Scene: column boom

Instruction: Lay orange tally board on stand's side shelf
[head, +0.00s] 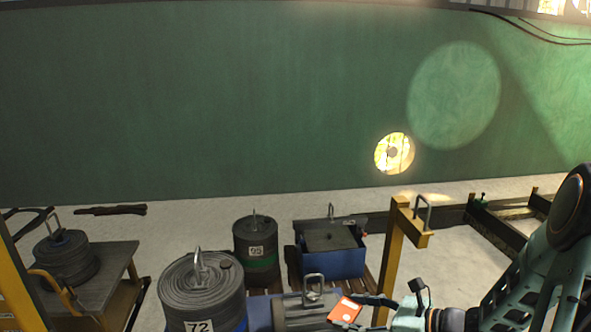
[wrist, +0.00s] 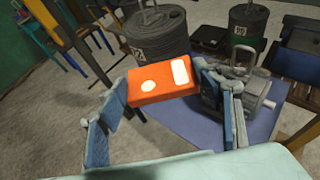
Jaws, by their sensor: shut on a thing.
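The orange tally board (head: 346,309) is a small flat block with white marks on its face. It also shows in the wrist view (wrist: 158,85), held between the two blue-grey fingers of my gripper (wrist: 164,80). My gripper is shut on it from both sides. In the head view the board is in the air in front of a grey machine with a lifting handle (head: 305,308). A stand (head: 110,268) with a dark coiled drum on its top is at the far left. I cannot make out its side shelf clearly.
A large drum marked 72 (head: 200,295), a green-banded drum (head: 256,248) and a blue box (head: 333,262) stand near the machine. A yellow post (head: 392,262) rises close to my arm. The wrist view shows a blue surface (wrist: 262,125) below the machine. Open floor lies behind.

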